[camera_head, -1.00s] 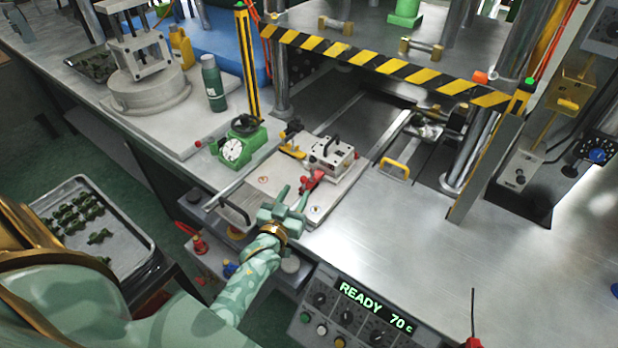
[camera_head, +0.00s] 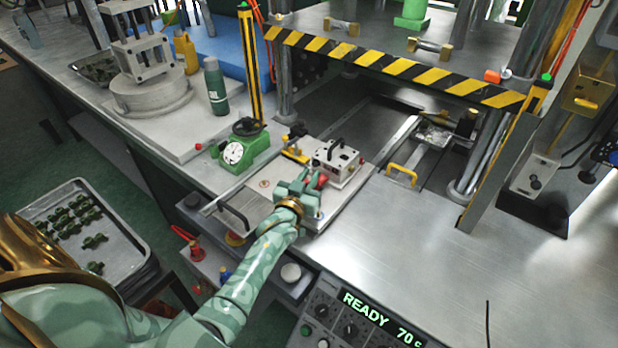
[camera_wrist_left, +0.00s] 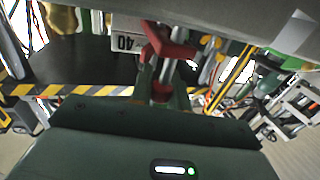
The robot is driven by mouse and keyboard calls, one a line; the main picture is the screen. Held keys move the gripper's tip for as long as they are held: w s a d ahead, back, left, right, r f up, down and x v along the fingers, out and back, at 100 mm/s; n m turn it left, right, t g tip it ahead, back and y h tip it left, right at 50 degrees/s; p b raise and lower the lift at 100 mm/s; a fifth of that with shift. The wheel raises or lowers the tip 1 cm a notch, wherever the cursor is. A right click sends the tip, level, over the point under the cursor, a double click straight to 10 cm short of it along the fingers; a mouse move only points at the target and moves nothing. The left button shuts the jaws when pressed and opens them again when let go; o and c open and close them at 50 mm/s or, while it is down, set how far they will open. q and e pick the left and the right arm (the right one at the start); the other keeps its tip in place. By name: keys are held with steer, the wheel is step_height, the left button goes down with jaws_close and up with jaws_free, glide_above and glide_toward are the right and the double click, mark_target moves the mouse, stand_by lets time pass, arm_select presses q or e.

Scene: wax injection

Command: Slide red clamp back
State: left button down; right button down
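The red clamp (camera_head: 321,181) sits on the near side of a metal mould block (camera_head: 336,160) on a sliding plate. My left gripper (camera_head: 303,184) is at the clamp and hides part of it in the head view. In the left wrist view, the red clamp (camera_wrist_left: 167,45) and its silver rod show straight ahead, at the green fingers (camera_wrist_left: 163,88). The fingers stand apart, one on each side of the rod. No firm grip shows. My right gripper is in neither view.
A yellow handle (camera_head: 402,173) is to the right. A striped yellow-black guard (camera_head: 400,65) spans the press above. A tray of green parts (camera_head: 75,285) is at lower left. The bench at right is clear.

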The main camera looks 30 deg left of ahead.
arm_select(q)
steer(key=shift+s+a+r+p, duration=0.1)
steer(key=shift+s+r+p, duration=0.1)
steer(key=shift+s+p, duration=1.15)
steer(key=shift+s+f, duration=0.15)
steer(key=shift+s, duration=0.2)
steer(key=shift+f, duration=0.15)
steer(key=c, duration=1.3)
jaws_free()
steer(key=shift+b, duration=0.3)
steer(key=shift+c, duration=0.2)
steer(key=shift+s, duration=0.1)
steer(key=s+d+p, duration=0.2)
steer(key=s+d, duration=0.1)
steer(key=s, duration=1.3)
